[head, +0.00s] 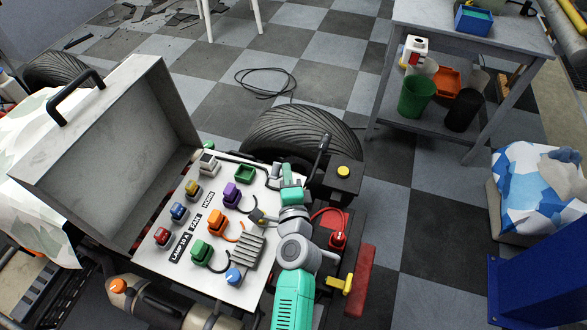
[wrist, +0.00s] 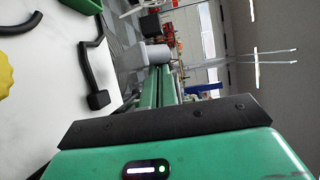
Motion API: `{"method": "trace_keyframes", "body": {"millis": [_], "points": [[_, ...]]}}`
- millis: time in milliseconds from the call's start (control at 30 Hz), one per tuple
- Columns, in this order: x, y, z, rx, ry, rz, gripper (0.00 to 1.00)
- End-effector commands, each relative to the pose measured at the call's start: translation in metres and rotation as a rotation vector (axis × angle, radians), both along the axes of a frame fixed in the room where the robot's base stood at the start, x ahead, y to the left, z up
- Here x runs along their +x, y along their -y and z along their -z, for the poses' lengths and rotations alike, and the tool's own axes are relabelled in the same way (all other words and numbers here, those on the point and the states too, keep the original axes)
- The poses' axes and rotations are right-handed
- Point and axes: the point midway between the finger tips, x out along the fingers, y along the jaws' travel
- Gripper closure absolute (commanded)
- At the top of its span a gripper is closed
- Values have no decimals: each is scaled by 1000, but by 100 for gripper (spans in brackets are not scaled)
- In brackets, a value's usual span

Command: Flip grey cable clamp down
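A light grey clamp-like block (head: 208,163) sits at the top of the left column on the white panel (head: 200,285). I take it for the grey cable clamp, but its flap position is too small to tell. My gripper (head: 287,178) is green and grey and hangs over the panel's right edge, apart from that block. In the wrist view my green gripper body fills the bottom, with a dark bar across it. Its fingertips are not clear, so its opening cannot be read. The grey block cannot be made out in the wrist view.
Yellow (head: 193,189), blue (head: 179,212) and red (head: 162,237) blocks line the panel; purple (head: 232,195) and orange (head: 217,222) ones sit beside them. An open metal lid (head: 110,150) rises at left. A black lever (head: 323,145) and tyre (head: 300,130) stand near my gripper.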

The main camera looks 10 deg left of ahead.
Motion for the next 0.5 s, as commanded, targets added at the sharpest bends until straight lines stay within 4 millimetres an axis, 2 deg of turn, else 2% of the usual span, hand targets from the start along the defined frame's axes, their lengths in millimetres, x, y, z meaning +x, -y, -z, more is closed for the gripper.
{"method": "trace_keyframes", "body": {"millis": [500], "points": [[-14,-2,12,0,0,0,100]]}}
